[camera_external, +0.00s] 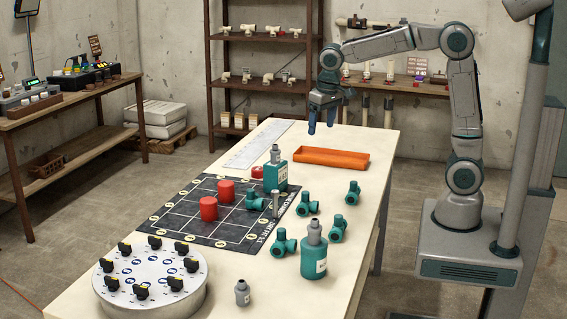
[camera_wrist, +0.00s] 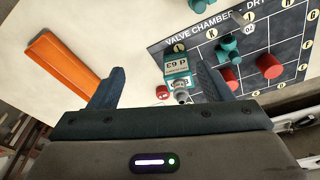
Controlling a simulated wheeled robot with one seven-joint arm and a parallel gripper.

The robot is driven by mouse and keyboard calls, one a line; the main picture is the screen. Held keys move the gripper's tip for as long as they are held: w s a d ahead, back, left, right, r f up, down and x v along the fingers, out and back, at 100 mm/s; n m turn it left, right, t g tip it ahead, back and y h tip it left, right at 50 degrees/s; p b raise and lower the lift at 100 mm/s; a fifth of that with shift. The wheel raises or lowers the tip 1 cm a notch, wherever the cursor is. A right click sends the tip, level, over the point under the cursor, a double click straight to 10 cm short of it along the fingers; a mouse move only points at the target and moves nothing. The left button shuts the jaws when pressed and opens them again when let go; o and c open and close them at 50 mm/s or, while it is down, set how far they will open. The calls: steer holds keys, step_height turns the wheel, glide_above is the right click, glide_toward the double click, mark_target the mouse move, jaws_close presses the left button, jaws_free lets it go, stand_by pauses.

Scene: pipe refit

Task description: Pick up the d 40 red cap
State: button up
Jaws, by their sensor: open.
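Two large red caps stand on the dark gridded mat, a nearer one (camera_external: 208,209) and a farther one (camera_external: 226,190). They show at the right of the wrist view (camera_wrist: 230,79) (camera_wrist: 268,66). A smaller red piece (camera_external: 257,171) sits behind the teal bottle; the wrist view shows it between my fingers' directions (camera_wrist: 162,92). No size mark is readable on the red pieces, so I cannot tell which is d 40. My gripper (camera_external: 322,122) is open and empty, pointing down above the table's far end, apart from everything. Its fingers frame the wrist view (camera_wrist: 159,68).
A teal bottle (camera_external: 276,175) with a grey neck stands close by the small red piece. An orange tray (camera_external: 332,158) lies at the table's far right. Several teal valves, another bottle (camera_external: 314,258) and a round dial stand (camera_external: 150,286) occupy the near part. The far end is fairly clear.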

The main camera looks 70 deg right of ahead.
steer(key=w+d+m+p, duration=0.2)
steer(key=w+m, duration=0.1)
steer(key=w, duration=0.7)
steer(key=m+g+p, duration=0.1)
steer(key=m+p, duration=0.3)
steer(key=m, duration=0.4)
glide_above(258, 168)
steer(key=a, duration=0.1)
step_height(258, 168, down, 17)
steer(key=shift+a+f, duration=0.15)
steer(key=f, duration=0.1)
steer(key=f+p, duration=0.1)
steer(key=f, duration=0.3)
steer(key=shift+d+p, duration=0.3)
steer(key=shift+d, duration=0.1)
steer(key=c, duration=1)
